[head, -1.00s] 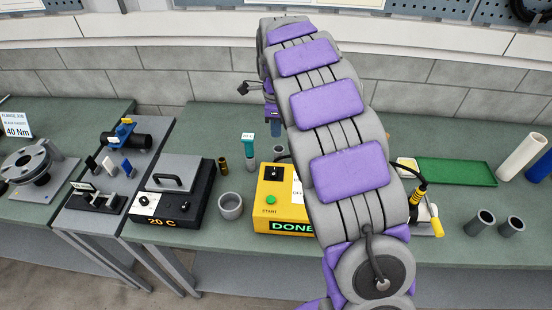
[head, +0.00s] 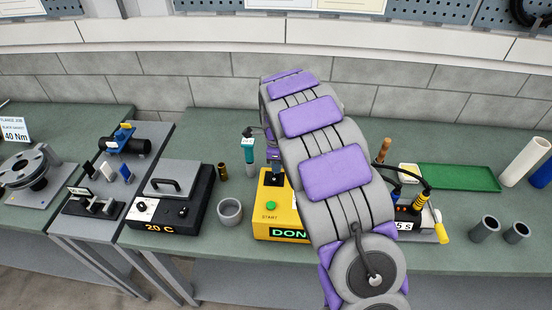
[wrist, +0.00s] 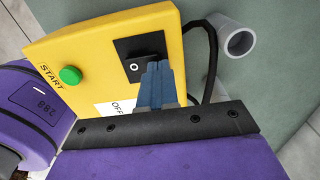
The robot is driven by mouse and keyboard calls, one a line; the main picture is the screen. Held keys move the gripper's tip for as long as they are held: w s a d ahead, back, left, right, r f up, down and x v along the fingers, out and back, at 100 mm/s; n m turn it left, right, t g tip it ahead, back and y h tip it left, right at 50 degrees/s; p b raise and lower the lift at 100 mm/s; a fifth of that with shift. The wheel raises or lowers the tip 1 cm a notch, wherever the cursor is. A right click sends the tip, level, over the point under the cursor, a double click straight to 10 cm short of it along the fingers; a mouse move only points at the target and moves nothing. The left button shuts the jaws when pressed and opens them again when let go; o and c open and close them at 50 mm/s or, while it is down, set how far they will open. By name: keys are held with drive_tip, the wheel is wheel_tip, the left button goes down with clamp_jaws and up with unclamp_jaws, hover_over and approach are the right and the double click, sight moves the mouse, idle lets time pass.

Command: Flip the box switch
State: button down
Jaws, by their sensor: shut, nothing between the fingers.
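The yellow box (head: 262,212) stands on the green bench, partly hidden behind my arm. It has a green START button (head: 271,205), and its lit display (head: 285,233) shows "DON" before my arm covers the rest. In the wrist view the yellow box (wrist: 95,45) carries a black switch panel (wrist: 127,50) marked "O" and a white OFF label (wrist: 115,106). My gripper (wrist: 155,66) is shut and empty, its blue fingertips over the panel's lower right part. In the head view my gripper (head: 274,170) is at the box's far end.
A black "20 C" box (head: 165,205) and a grey cup (head: 230,211) stand left of the yellow box. A teal-topped tool (head: 248,150) stands behind. To the right are a black and yellow device (head: 407,214), a green tray (head: 460,177) and grey tubes (head: 485,229).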

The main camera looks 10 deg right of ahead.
drive_tip(key=shift+w+f+p, duration=0.1)
drive_tip(key=shift+f+p, duration=0.1)
drive_tip(key=shift+p, duration=0.25)
drive_tip(key=shift+f+g, duration=0.2)
drive_tip(key=shift+g, duration=0.1)
drive_tip(key=shift+r, duration=0.1)
drive_tip(key=shift+s+a+r, duration=0.15)
drive_tip(key=shift+s, duration=0.25)
drive_tip(key=shift+s+a+r, duration=0.1)
drive_tip(key=shift+s+r, duration=0.05)
drive_tip(key=shift+s, duration=0.2)
